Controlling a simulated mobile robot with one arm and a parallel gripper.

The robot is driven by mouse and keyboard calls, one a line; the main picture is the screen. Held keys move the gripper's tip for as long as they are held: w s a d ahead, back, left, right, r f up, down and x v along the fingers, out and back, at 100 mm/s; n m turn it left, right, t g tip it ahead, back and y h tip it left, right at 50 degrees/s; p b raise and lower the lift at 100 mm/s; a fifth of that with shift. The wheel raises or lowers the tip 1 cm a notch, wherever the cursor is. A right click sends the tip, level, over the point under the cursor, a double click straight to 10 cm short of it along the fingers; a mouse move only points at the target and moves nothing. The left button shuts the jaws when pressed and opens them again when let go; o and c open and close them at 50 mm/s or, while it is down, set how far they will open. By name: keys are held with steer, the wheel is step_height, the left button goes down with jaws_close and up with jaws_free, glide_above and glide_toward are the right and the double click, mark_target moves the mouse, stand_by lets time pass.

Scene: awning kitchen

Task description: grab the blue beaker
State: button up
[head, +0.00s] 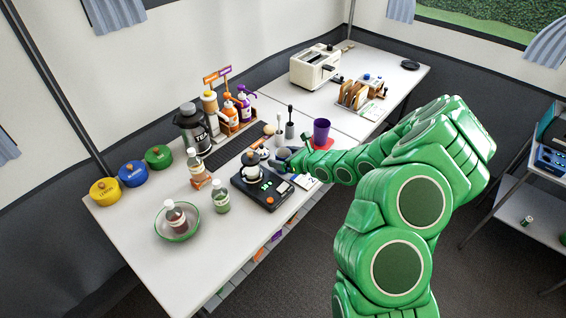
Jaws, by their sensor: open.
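A violet-blue beaker (321,131) stands upright on a red mat on the table, right of centre in the head view. It is the only cup of about that colour that I see. My gripper (281,157) is at the end of the green arm, low over the table, to the left of the beaker and nearer the front. It is small and dark here; it is open and apart from the beaker. No object shows clearly between its fingers.
A black scale (268,196) with a small pot on it stands just in front of my gripper. Dark utensils in cups (289,130) stand behind it. Bottles and a green-rimmed bowl (177,236) are at the left. A toaster (314,66) stands at the back.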

steer(key=shift+x, duration=1.1)
steer(key=c, duration=1)
steer(key=shift+c, duration=0.2)
